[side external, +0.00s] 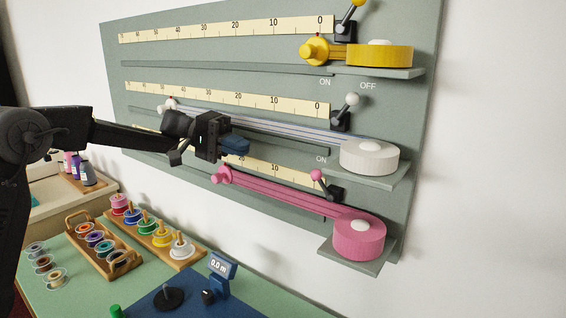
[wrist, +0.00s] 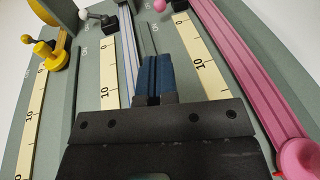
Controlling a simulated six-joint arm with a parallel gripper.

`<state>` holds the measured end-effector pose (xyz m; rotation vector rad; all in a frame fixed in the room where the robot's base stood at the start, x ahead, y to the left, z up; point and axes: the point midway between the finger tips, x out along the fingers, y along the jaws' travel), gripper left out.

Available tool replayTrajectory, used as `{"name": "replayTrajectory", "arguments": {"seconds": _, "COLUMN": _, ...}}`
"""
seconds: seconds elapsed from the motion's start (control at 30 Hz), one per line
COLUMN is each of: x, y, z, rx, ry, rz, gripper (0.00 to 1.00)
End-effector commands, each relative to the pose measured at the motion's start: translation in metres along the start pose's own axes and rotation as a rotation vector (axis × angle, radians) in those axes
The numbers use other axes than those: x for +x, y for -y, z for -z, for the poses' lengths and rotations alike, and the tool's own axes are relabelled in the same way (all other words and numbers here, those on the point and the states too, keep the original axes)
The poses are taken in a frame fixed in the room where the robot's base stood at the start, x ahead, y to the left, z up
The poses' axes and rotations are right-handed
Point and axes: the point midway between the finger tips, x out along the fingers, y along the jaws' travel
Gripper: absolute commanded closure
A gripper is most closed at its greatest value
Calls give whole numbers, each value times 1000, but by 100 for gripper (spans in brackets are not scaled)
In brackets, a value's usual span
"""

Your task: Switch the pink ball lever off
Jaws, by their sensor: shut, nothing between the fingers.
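The pink ball lever (side external: 317,175) sits on the lowest row of the wall board, on a black base. It leans left, under the ON label (side external: 321,159); no OFF label shows beside it. Its ball (wrist: 159,5) also shows at the top edge of the wrist view. My gripper (side external: 235,146) is shut and empty, with dark blue fingertips. It is left of the pink lever and a little higher, in front of the board between the white and pink rows. In the wrist view the fingertips (wrist: 154,72) are together, below the pink ball in the picture.
A pink spool (side external: 358,238) with pink ribbon (side external: 280,195) stretched left lies on the pink row. The white lever (side external: 352,100) and yellow lever (side external: 356,5) lean right. A white spool (side external: 369,157) on a shelf juts out above. Reels and a scale stand on the counter below.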

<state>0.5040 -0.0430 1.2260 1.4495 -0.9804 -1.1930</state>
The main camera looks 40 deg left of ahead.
Motion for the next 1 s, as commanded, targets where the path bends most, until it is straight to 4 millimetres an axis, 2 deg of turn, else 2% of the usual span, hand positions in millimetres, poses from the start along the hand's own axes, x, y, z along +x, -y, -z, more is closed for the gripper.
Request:
{"name": "replayTrajectory", "arguments": {"seconds": 0.17, "x": 23, "y": 0, "z": -1, "rx": 0, "ry": 4, "rz": -1, "gripper": 100}}
{"name": "replayTrajectory", "arguments": {"seconds": 0.6, "x": 110, "y": 0, "z": -1, "rx": 0, "ry": 4, "rz": 1, "gripper": 100}}
{"name": "replayTrajectory", "arguments": {"seconds": 0.8, "x": 132, "y": 0, "z": -1, "rx": -1, "ry": 1, "rz": 1, "gripper": 100}}
{"name": "replayTrajectory", "arguments": {"seconds": 1.0, "x": 138, "y": 0, "z": 0, "rx": 0, "ry": 0, "rz": 1, "gripper": 100}}
